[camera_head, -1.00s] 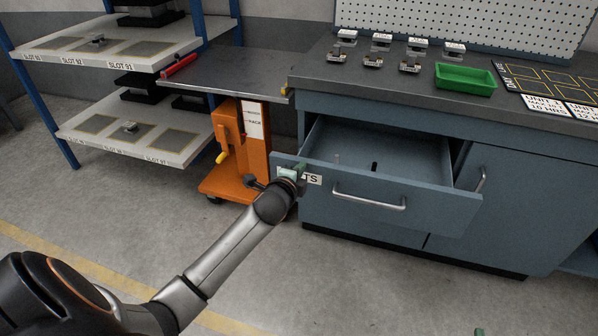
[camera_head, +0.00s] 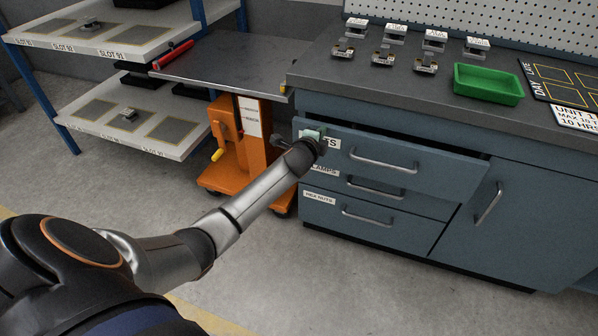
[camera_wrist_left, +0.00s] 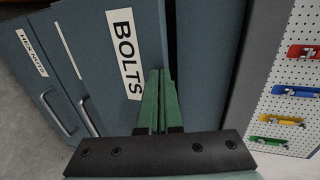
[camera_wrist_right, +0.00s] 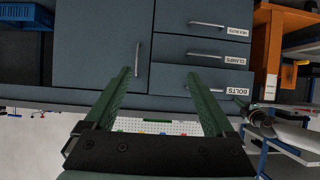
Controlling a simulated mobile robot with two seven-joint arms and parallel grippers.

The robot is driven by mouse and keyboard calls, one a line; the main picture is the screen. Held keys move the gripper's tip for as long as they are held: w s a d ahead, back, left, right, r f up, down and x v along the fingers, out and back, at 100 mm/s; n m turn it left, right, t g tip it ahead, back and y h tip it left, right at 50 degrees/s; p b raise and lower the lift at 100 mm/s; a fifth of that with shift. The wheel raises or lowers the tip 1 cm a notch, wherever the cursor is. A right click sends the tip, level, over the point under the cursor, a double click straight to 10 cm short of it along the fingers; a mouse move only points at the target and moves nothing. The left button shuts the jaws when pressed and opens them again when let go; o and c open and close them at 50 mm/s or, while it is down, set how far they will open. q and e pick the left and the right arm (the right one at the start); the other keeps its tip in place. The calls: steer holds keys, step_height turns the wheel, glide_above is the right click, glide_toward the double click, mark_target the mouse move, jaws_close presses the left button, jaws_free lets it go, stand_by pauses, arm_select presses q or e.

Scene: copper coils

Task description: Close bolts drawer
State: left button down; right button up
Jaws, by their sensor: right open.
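The bolts drawer (camera_head: 440,172) is the top drawer of the blue-grey cabinet and stands out a little, with a dark gap above its front. Its BOLTS label (camera_wrist_left: 124,52) shows in the left wrist view and is partly covered in the head view. My left gripper (camera_head: 312,137) is at the left end of the drawer front, beside the label. In the left wrist view its green fingers (camera_wrist_left: 160,98) are together with nothing visible between them; they seem to touch the front. My right gripper (camera_wrist_right: 158,73) is open and empty, showing only in its own wrist view.
The clamps drawer (camera_head: 420,202) and hex nuts drawer (camera_head: 395,230) below are shut. A green tray (camera_head: 488,84) and several small metal parts stand on the worktop. An orange lift cart (camera_head: 235,150) stands left of the cabinet, near my left arm.

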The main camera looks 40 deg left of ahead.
arm_select(q)
steer(key=shift+w, duration=0.4)
arm_select(e)
steer(key=shift+w+a+f+g, duration=0.1)
steer(key=shift+a+f+g, duration=0.05)
steer(key=shift+f+g, duration=0.3)
arm_select(q)
steer(key=shift+s, duration=0.1)
